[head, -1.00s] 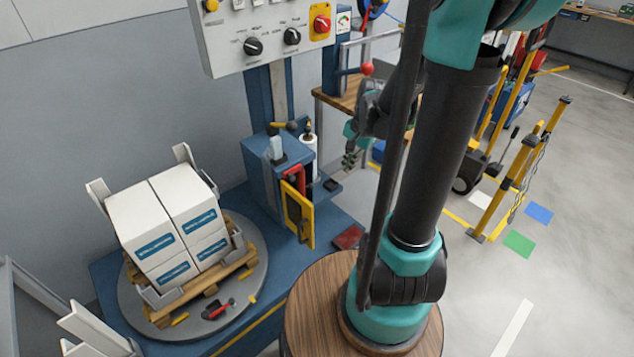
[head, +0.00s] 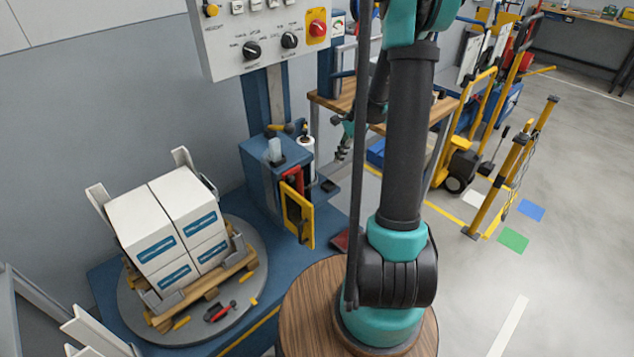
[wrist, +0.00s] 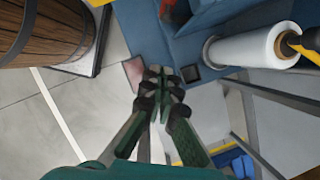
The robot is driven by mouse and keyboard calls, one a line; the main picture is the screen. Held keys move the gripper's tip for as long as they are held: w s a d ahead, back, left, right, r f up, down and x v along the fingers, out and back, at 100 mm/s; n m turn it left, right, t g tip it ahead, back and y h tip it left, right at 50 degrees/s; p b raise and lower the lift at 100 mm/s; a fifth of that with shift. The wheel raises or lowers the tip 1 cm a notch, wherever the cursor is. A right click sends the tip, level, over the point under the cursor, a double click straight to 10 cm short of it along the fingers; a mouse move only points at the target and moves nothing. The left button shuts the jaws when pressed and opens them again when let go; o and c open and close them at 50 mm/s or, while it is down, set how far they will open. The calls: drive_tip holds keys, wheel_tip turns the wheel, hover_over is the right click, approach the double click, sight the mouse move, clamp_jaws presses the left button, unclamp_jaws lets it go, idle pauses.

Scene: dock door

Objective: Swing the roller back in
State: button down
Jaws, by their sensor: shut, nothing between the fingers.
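A yellow-framed roller gate (head: 297,215) stands swung out from the front of the blue film carriage (head: 268,175). A red part (head: 292,185) shows in the opening behind it. A white film roll (head: 306,158) stands upright at the carriage's right side, and it lies large at the upper right in the wrist view (wrist: 245,48). My gripper (wrist: 162,76) is shut and empty, apart from the roll and near a small dark square pad. In the head view my gripper (head: 341,152) is small and partly hidden, right of the roll. The gate is not clear in the wrist view.
White boxes (head: 170,225) sit on a wooden pallet on the round turntable (head: 250,290) at left. A control panel (head: 265,35) hangs above the carriage. A wooden bench (head: 335,103) stands behind my arm. Open floor (head: 560,270) lies at right.

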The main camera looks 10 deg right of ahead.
sight(302, 184)
drive_tip(key=shift+f, duration=0.1)
drive_tip(key=a+f, duration=0.7)
drive_tip(key=f, duration=0.2)
drive_tip(key=shift+s+a+f, duration=0.2)
drive_tip(key=shift+f, duration=0.05)
idle(0.3)
drive_tip(key=shift+a, duration=0.15)
